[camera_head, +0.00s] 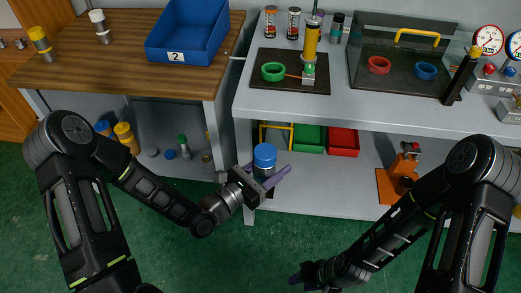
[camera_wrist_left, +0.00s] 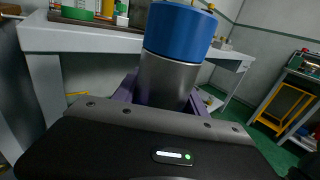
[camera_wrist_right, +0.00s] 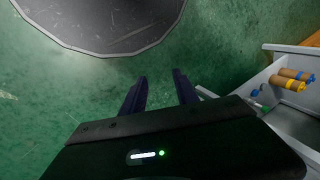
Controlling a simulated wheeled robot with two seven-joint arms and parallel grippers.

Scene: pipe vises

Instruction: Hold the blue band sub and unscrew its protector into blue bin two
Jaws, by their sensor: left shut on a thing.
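The sub (camera_wrist_left: 167,80) is a grey metal cylinder standing upright with a wide blue cap (camera_wrist_left: 180,32) on top. My left gripper (camera_head: 270,178) is shut on its grey body, in front of the right bench's lower shelf; the blue cap (camera_head: 265,154) is above the fingers and free. The lower end of the sub is hidden by the gripper. My right gripper (camera_wrist_right: 160,82) is open and empty over the green floor, low at the bottom of the head view (camera_head: 302,278). The blue bin (camera_head: 160,50), marked 2, sits on the wooden bench top at the back left.
The grey bench (camera_head: 290,112) on the right carries green, red and blue rings, a yellow cylinder and gauges. Its shelf holds green (camera_head: 309,139) and red bins (camera_head: 344,142) and an orange vise (camera_head: 400,168). Other capped cylinders stand on and under the wooden bench (camera_head: 120,60).

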